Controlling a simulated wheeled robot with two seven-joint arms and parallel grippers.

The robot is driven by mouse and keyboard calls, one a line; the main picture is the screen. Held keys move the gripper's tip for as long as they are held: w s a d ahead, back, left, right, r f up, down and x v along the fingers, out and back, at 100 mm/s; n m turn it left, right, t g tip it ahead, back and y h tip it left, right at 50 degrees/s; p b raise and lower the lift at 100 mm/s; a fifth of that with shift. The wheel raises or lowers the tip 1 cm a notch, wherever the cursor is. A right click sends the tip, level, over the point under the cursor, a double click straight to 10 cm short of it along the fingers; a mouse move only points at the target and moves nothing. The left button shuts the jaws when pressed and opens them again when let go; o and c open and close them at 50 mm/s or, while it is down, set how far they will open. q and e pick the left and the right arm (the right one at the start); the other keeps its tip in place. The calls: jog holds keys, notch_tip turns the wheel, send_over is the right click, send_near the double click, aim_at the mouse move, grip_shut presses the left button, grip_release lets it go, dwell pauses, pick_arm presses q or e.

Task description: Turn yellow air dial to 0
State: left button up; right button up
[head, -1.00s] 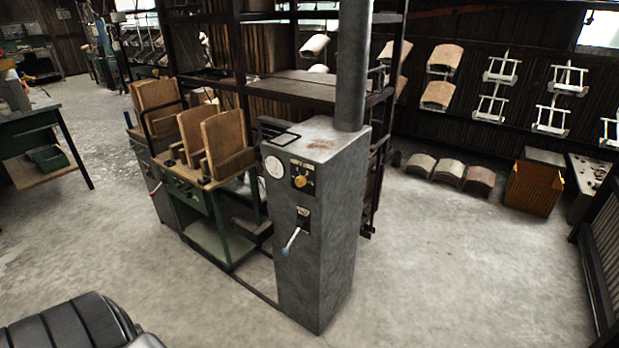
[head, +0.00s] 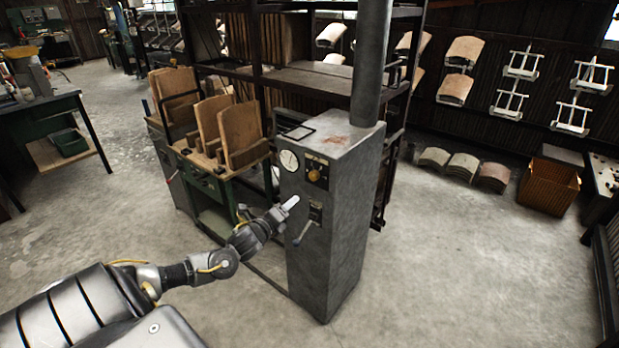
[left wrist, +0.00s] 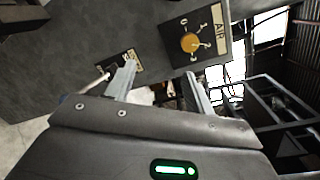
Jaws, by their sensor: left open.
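The yellow air dial (head: 314,174) sits on a black plate on the front of the grey metal cabinet (head: 330,240), right of a round white gauge (head: 289,160). In the left wrist view the yellow dial (left wrist: 189,42) shows beside the AIR label, with numbers around it. My left gripper (head: 291,203) is in front of the cabinet, below and left of the dial. Its two fingers (left wrist: 160,82) are apart and empty in the left wrist view, and they do not touch the dial. My right gripper is out of view.
A lever (head: 303,232) with a pale handle sticks out below the dial, close to my left gripper. A green bench (head: 212,187) with upright wooden boards stands left of the cabinet.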

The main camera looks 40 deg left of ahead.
pick_arm(q)
jog(key=m+t, duration=0.1)
jog(key=m, duration=0.1)
send_near(312, 177)
jog(key=shift+h, duration=0.3)
jog(key=w, duration=0.2)
jog(key=w+p, duration=0.1)
jog(key=w, duration=0.2)
jog(key=w+a, duration=0.1)
jog(key=w, duration=0.2)
jog(key=shift+w+r+p, duration=0.1)
jog(key=shift+w+p, duration=0.1)
jog(key=shift+p, duration=0.15)
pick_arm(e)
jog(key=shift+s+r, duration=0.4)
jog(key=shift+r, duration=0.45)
pick_arm(q)
jog(key=shift+a, duration=0.1)
jog(key=c, duration=1)
